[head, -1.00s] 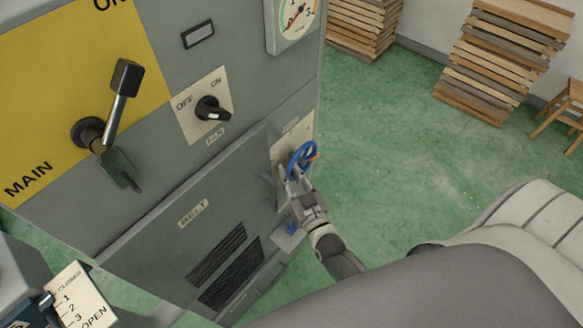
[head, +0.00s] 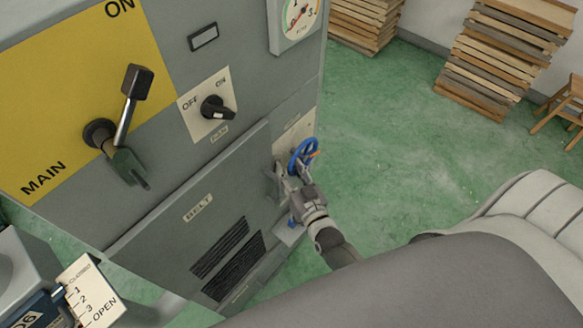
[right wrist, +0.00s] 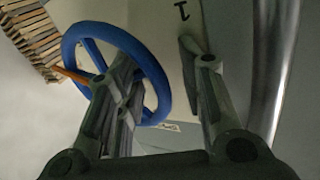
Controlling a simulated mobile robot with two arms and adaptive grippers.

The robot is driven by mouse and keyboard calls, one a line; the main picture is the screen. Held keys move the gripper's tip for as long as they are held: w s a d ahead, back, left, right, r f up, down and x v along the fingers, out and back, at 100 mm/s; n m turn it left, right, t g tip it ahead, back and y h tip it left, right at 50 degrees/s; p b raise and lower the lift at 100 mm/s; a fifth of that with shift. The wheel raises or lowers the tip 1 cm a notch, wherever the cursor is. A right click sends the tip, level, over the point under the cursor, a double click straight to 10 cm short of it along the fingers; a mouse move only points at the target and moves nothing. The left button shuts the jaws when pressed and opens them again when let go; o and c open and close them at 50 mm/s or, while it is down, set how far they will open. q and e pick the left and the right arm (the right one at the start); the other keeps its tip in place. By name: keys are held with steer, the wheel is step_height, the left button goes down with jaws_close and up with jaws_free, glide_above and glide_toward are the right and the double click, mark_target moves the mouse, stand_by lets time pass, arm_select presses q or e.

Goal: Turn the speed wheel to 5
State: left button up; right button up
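The speed wheel (head: 303,153) is a blue spoked handwheel with an orange part, on the side of the grey machine at its right edge. It shows larger in the right wrist view (right wrist: 82,32), with the orange part (right wrist: 72,74) at its left. My right gripper (head: 289,180) is at the wheel. In the right wrist view its fingers (right wrist: 160,85) stand apart, one overlapping the wheel and the other to its right. Part of the rim shows between them; contact cannot be told. A "1" shows on the pale plate (right wrist: 172,40) behind; the wheel's setting is not readable. My left gripper is not seen.
The machine front bears a MAIN lever (head: 130,95), a fan switch (head: 217,108), a gauge (head: 299,15) and a belt panel (head: 190,220). A CLOSED-to-OPEN scale (head: 92,300) is at lower left. Stacked boards (head: 500,60) stand at the back. Green floor is clear right of the machine.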

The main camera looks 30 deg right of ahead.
steer(key=shift+a+f, duration=0.1)
steer(key=shift+f, duration=0.05)
steer(key=shift+s, duration=0.2)
steer(key=s, duration=1.1)
steer(key=shift+s+a+r, duration=0.15)
steer(key=shift+s+r, duration=0.05)
steer(key=shift+s, duration=0.1)
